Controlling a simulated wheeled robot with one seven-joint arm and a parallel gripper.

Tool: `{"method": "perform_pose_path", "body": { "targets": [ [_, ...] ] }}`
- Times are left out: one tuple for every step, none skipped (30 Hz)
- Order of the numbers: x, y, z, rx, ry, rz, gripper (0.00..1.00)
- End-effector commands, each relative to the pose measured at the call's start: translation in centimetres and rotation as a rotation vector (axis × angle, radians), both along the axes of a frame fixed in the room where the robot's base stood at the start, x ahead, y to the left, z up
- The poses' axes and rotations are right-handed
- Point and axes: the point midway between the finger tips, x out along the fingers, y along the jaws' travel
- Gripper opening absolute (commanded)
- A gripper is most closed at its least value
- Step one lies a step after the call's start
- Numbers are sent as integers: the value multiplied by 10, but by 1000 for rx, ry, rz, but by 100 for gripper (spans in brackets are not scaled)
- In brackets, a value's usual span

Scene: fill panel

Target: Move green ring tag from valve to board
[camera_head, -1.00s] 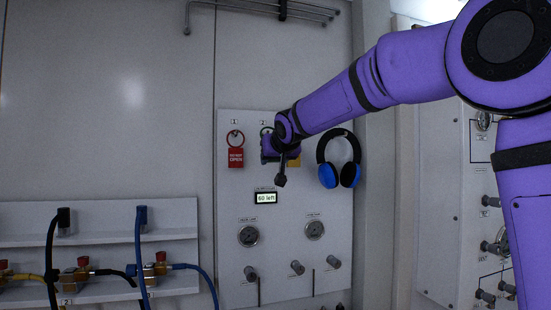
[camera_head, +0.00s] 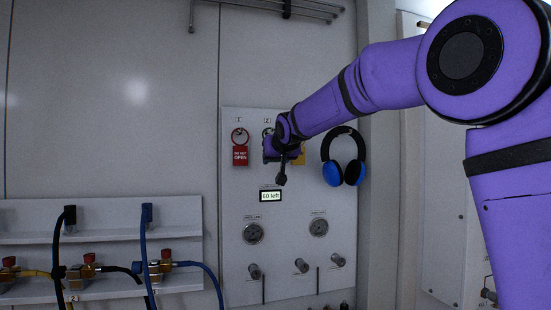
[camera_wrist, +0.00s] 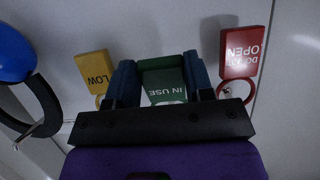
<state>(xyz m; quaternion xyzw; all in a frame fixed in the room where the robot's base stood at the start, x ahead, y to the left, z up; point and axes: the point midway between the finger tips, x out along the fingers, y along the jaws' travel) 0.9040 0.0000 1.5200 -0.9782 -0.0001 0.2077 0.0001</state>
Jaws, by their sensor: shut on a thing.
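The green tag (camera_wrist: 163,85), lettered IN USE, sits between the two blue fingers of my gripper (camera_wrist: 160,75) in the wrist view. My gripper is shut on it. In the head view my gripper (camera_head: 276,152) is at the upper part of the grey board (camera_head: 240,212), between the red tag and the yellow tag, and hides the green tag. Part of a ring shows just above my gripper there. Whether the ring is on a hook I cannot tell. The valves (camera_head: 90,268) with hoses stand on the shelf at lower left.
The yellow LOW tag (camera_wrist: 95,68) is on the other side. Blue headphones (camera_head: 344,165) hang at right. A display (camera_head: 271,196), gauges and knobs lie below.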

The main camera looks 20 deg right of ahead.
Motion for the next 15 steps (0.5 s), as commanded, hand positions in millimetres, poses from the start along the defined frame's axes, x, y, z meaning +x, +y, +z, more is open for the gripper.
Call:
{"method": "perform_pose_path", "body": {
  "targets": [
    [0, 0, 0, 0, 0, 0, 25],
    [0, 0, 0, 0, 0, 0, 25],
    [0, 0, 0, 0, 0, 0, 25],
    [0, 0, 0, 0, 0, 0, 25],
    [0, 0, 0, 0, 0, 0, 25],
    [0, 0, 0, 0, 0, 0, 25],
    [0, 0, 0, 0, 0, 0, 25],
    [0, 0, 0, 0, 0, 0, 25],
    [0, 0, 0, 0, 0, 0, 25],
    [0, 0, 0, 0, 0, 0, 25],
    [0, 0, 0, 0, 0, 0, 25],
    [0, 0, 0, 0, 0, 0, 25],
    [0, 0, 0, 0, 0, 0, 52],
    [0, 0, 0, 0, 0, 0, 59],
    [0, 0, 0, 0, 0, 0, 68]
  ]
}}
